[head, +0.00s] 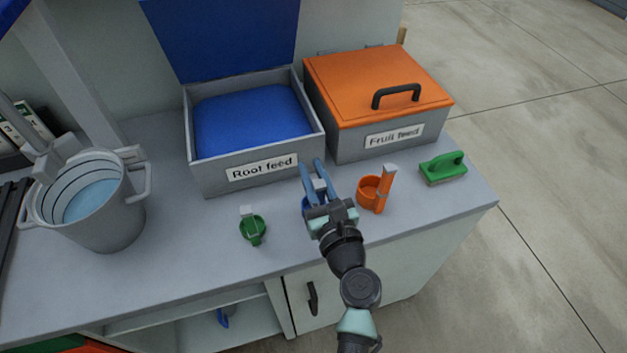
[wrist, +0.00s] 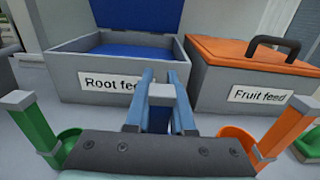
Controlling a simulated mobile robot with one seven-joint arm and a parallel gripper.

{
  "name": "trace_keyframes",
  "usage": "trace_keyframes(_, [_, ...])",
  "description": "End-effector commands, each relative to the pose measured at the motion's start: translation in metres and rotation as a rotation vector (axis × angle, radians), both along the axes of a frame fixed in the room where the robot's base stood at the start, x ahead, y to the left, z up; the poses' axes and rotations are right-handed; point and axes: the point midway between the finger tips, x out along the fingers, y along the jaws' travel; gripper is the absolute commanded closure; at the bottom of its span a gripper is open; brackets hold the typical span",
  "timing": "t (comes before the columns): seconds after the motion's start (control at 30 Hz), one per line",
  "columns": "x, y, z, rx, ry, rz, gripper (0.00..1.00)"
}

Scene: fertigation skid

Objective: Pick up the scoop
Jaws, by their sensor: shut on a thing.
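A blue scoop (head: 306,206) with a grey-tipped upright handle stands at the counter in front of the open feed box. My gripper (head: 311,165) is over it, shut on its handle. In the wrist view the handle's grey tip (wrist: 161,94) shows between my two blue fingers (wrist: 160,76). The scoop's cup is mostly hidden by my gripper, so I cannot tell whether it touches the counter. A green scoop (head: 253,229) stands to the left and an orange scoop (head: 371,191) to the right, both apart from my gripper.
The "Root feed" box (head: 214,178) is open with blue contents. The "Fruit feed" box (head: 350,145) has its orange lid shut. A green brush-like tool (head: 443,170) lies at right. A grey bucket (head: 112,225) stands at left.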

Motion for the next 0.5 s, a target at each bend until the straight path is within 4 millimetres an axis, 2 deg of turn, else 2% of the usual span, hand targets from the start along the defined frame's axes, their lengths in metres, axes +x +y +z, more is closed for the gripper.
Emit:
trace_keyframes(0.27, [0.000, 0.001, 0.051, -0.001, -0.004, 0.002, 1.00])
trace_keyframes(0.5, [0.000, 0.000, 0.119, -0.001, -0.006, 0.001, 1.00])
